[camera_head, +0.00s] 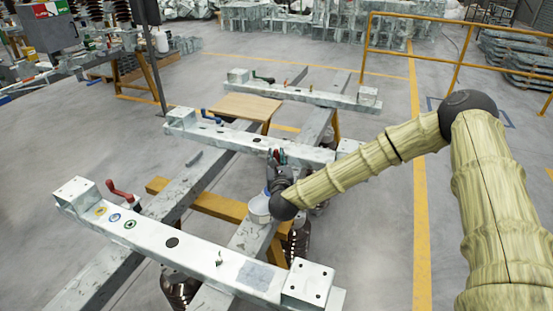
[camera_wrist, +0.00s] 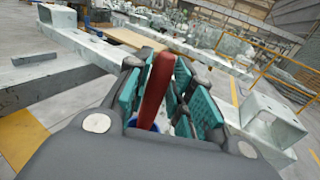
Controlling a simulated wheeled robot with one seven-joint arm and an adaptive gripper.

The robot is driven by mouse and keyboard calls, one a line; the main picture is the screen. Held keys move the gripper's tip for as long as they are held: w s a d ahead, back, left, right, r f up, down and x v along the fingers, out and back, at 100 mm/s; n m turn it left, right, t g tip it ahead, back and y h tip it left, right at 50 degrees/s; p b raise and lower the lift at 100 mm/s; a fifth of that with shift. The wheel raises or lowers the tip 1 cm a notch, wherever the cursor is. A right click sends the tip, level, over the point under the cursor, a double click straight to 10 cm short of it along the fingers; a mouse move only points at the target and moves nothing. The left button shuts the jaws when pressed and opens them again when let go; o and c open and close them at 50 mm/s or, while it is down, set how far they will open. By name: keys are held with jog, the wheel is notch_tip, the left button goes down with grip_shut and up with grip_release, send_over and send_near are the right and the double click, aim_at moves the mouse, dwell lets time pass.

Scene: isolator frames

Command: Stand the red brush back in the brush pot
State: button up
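The red brush (camera_wrist: 158,88) shows its handle between the teal-padded fingers of my gripper (camera_wrist: 164,80) in the wrist view. The fingers are close on both sides of the handle, and my gripper looks shut on it. The handle's lower part is hidden by my gripper. A blue edge, likely the brush pot (camera_wrist: 155,126), shows below the handle. In the head view my gripper (camera_head: 278,163) is over the frame, with a bit of red at its tip. A white round thing (camera_head: 259,209), likely the pot, stands beside my wrist. I cannot tell whether the brush's lower end is inside it.
Pale metal beams (camera_head: 150,228) form the frame around my gripper. A wooden board (camera_head: 246,107) lies behind it. A red clamp handle (camera_head: 120,190) and coloured rings are on the near beam. Dark ribbed insulators (camera_head: 180,286) stand below. Yellow railing (camera_head: 455,70) is at the right.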

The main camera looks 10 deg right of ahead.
jog(key=shift+o, duration=0.9)
jog(key=shift+r, duration=0.2)
jog(key=s+a+b, duration=0.1)
jog(key=s+b, duration=0.1)
jog(key=s, duration=1)
jog(key=shift+a, duration=0.25)
